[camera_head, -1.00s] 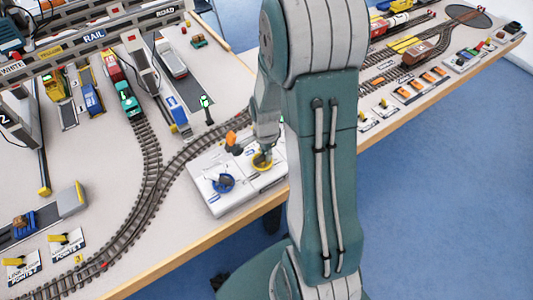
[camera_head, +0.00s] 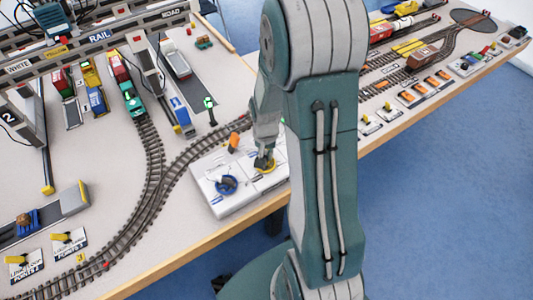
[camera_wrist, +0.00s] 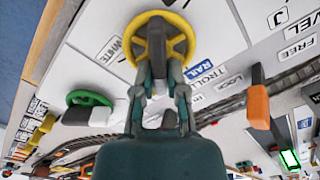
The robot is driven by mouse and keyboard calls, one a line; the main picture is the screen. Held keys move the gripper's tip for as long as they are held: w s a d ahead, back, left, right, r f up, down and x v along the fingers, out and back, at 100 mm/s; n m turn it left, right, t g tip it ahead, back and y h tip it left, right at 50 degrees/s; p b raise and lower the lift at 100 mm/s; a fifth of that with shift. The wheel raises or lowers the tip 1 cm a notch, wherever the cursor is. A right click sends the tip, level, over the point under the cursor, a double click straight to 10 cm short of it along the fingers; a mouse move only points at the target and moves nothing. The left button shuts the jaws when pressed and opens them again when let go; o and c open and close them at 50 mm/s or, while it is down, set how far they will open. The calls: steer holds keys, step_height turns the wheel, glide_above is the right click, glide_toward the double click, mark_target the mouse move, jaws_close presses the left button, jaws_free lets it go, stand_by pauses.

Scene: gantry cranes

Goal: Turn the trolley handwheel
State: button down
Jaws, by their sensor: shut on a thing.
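A yellow handwheel (camera_wrist: 181,43) stands on the white control panel, with a label partly reading "TROLL" beside it in the wrist view. It also shows in the head view (camera_head: 268,168) at the foot of my arm. My gripper (camera_wrist: 159,70) is shut on the yellow handwheel, its fingers at the near side of the rim and hub. In the head view my gripper (camera_head: 264,158) comes down on the wheel from above and hides part of it. The exact finger contact is hidden.
An orange lever (camera_wrist: 258,106) stands right of my gripper, and a green handwheel (camera_wrist: 90,99) lies left in the wrist view. A blue wheel (camera_head: 226,184) sits on the panel (camera_head: 238,203). Curved track (camera_head: 160,170) runs behind; the gantry beam (camera_head: 130,42) spans the back left.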

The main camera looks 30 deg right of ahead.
mark_target(265, 154)
steer(key=shift+w+n, duration=0.1)
steer(key=shift+n, duration=0.3)
steer(key=c, duration=0.7)
jaws_free()
steer(key=shift+a, duration=0.1)
step_height(265, 154, up, 12)
steer(key=shift+f, duration=0.1)
